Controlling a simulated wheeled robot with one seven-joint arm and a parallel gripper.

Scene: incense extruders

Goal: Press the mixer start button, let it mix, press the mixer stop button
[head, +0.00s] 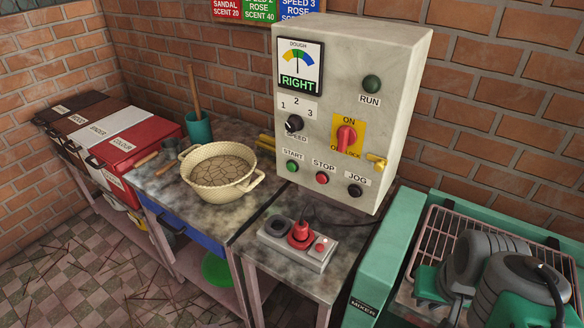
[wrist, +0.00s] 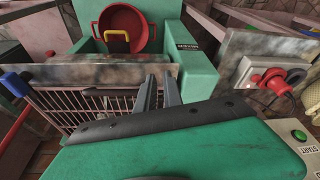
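The control panel (head: 350,100) stands against the brick wall. Its green START button (head: 292,166), red STOP button (head: 322,178) and black JOG button (head: 355,191) line its lower front. The RUN lamp (head: 371,84) looks dark green. In the wrist view the START button (wrist: 299,135) shows at the lower right, beside the green gripper body. The mixer's green body (head: 378,270) is right of the panel, and its red bowl (wrist: 122,30) shows in the wrist view. My gripper (wrist: 159,80) has two grey fingers slightly apart with nothing between them; its fingertips touch no button.
A socket box (head: 300,244) with a red plug and cable sits below the panel. A cream pot (head: 220,186) of cracked brown material stands left on the worktop. The gauge (head: 299,66) reads RIGHT. A red ON/OFF switch (head: 346,137) and yellow key (head: 377,161) project from the panel.

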